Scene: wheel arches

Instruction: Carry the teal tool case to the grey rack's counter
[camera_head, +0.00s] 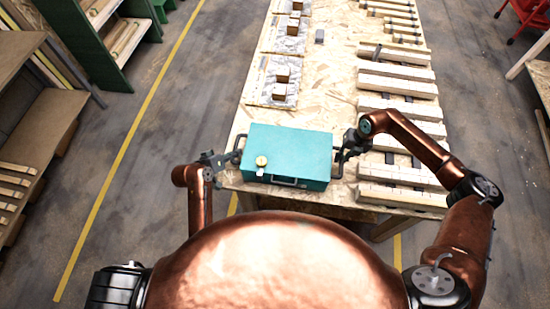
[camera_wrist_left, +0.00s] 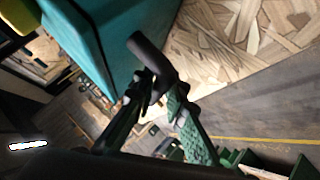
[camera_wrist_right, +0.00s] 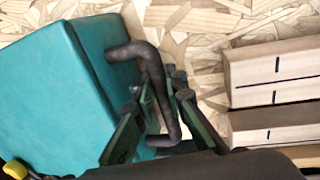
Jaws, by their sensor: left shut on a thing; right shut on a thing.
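The teal tool case (camera_head: 300,146) is at the near end of the long wooden table, with a dark handle at each side, one on its front and a round yellow piece on top. My left gripper (camera_head: 234,157) is shut on the case's left handle, which shows in the left wrist view (camera_wrist_left: 150,58). My right gripper (camera_head: 342,154) is shut on the right handle, which shows in the right wrist view (camera_wrist_right: 155,80). Whether the case rests on the table or hangs just above it, I cannot tell. Which furniture is the grey rack is unclear.
The table (camera_head: 335,85) has several pale wooden beams (camera_head: 395,103) along its right side and boards with small blocks (camera_head: 278,80) at the left. A green shelf (camera_head: 105,40) and a wooden shelf unit (camera_head: 40,110) stand at the left. The floor (camera_head: 185,95) between is clear.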

